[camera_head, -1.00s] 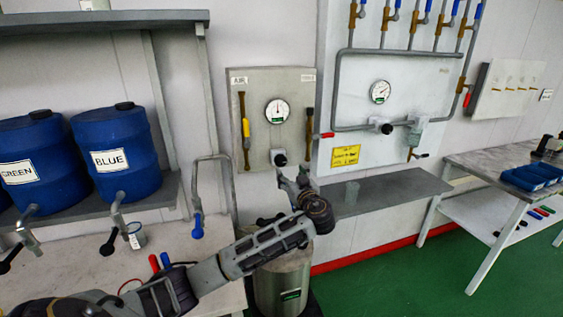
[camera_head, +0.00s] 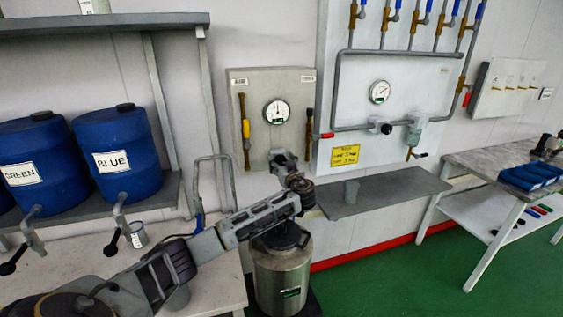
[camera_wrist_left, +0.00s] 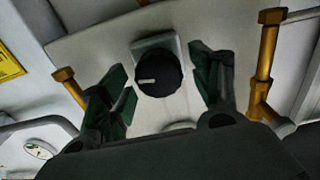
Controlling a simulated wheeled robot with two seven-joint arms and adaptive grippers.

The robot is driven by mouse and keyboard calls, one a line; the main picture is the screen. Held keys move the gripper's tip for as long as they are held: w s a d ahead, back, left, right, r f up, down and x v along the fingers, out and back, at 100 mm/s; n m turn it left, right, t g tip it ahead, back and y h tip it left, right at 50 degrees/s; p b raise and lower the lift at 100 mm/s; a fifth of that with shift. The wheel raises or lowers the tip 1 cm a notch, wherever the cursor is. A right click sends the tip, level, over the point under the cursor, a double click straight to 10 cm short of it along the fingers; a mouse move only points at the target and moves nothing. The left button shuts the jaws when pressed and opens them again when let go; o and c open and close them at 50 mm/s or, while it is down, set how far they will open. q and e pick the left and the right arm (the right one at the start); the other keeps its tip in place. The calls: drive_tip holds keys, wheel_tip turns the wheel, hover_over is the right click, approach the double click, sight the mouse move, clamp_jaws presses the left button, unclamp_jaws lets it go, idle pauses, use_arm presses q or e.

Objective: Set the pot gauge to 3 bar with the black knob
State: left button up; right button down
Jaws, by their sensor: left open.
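The pot gauge (camera_head: 277,111) is a round white dial on the grey panel (camera_head: 245,78); its needle stands close to upright, but the figures are too small to read. The black knob (camera_wrist_left: 160,74) shows in the left wrist view, round with a pale mark, on a light square plate. My right gripper is not in view.
A steel pot (camera_head: 282,275) stands below my left arm. A grey shelf (camera_head: 385,190) with a cup is on the right.

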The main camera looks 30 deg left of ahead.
use_arm(q)
drive_tip(key=shift+w+a, duration=0.15)
drive_tip(key=shift+a, duration=0.05)
drive_tip(key=c, duration=1)
